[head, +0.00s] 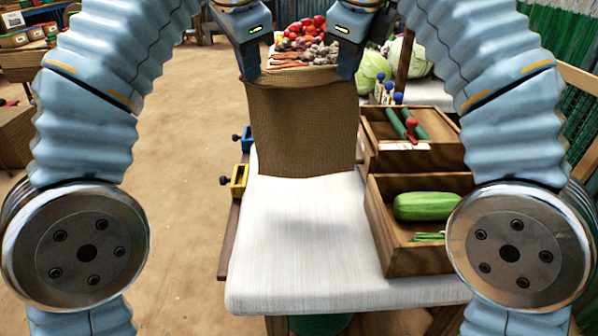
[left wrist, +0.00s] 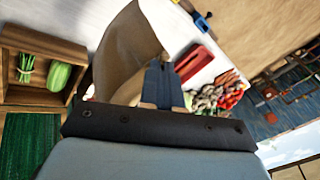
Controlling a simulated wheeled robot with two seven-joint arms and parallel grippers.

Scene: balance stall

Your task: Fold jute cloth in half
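The brown jute cloth (head: 300,125) hangs upright above the white-covered table, its lower part reaching the white cover. My left gripper (head: 249,72) is at its upper left corner and my right gripper (head: 346,72) at its upper right corner; both look shut on it. In the left wrist view, the fingers of my left gripper (left wrist: 161,84) are together at the edge of the cloth (left wrist: 127,50), which hangs in a curved sheet. The fingertips' exact contact with the cloth is partly hidden.
The white table cover (head: 300,240) is bare in front of the cloth. Wooden crates stand at right, one with a green squash (head: 432,206). A yellow clamp (head: 236,182) and a blue clamp (head: 243,139) sit on the left edge. Vegetables (head: 307,40) lie behind.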

